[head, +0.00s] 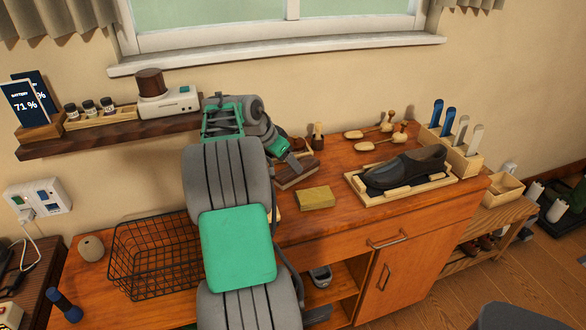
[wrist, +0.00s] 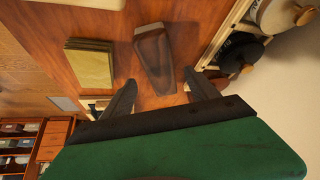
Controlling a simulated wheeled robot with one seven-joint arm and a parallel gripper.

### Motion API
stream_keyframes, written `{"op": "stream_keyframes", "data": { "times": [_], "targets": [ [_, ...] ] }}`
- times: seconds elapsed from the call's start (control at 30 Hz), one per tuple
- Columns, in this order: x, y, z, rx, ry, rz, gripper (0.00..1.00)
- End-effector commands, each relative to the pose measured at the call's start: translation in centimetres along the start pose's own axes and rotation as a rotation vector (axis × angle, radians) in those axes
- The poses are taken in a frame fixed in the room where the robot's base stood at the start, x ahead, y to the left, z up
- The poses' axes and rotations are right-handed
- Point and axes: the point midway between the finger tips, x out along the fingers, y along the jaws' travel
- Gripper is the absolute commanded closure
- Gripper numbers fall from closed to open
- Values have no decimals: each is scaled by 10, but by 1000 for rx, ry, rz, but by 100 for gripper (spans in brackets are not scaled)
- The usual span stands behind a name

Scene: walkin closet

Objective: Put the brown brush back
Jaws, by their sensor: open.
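The brown brush (head: 298,178) lies on the wooden counter just in front of my gripper (head: 290,163) in the head view. In the wrist view the brush (wrist: 155,55) is a dark brown, tapered block. Its near end lies between the two fingertips of my gripper (wrist: 160,88), which are spread apart with space on both sides. I see no finger touching it. Whether the fingers reach down beside it is hard to tell.
A yellow cloth stack (head: 315,198) lies close to the brush. A wooden tray with round tins (wrist: 243,48) stands on its other side. A dark shoe (head: 404,168) sits on a wooden stand to the right. A wire basket (head: 155,258) stands left of my arm.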

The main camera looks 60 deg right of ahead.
Motion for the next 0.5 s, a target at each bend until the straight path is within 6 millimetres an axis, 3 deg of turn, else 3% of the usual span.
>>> {"op": "stream_keyframes", "data": {
  "times": [0.1, 0.2, 0.4, 0.5],
  "targets": [
    [-32, -1, 0, 0, 1, -3, 31],
    [-51, -1, 0, -1, 0, -2, 31],
    [-66, 0, 1, -2, -1, 0, 31],
    [-80, -8, 18, -75, -11, -34, 31]
  ]
}}
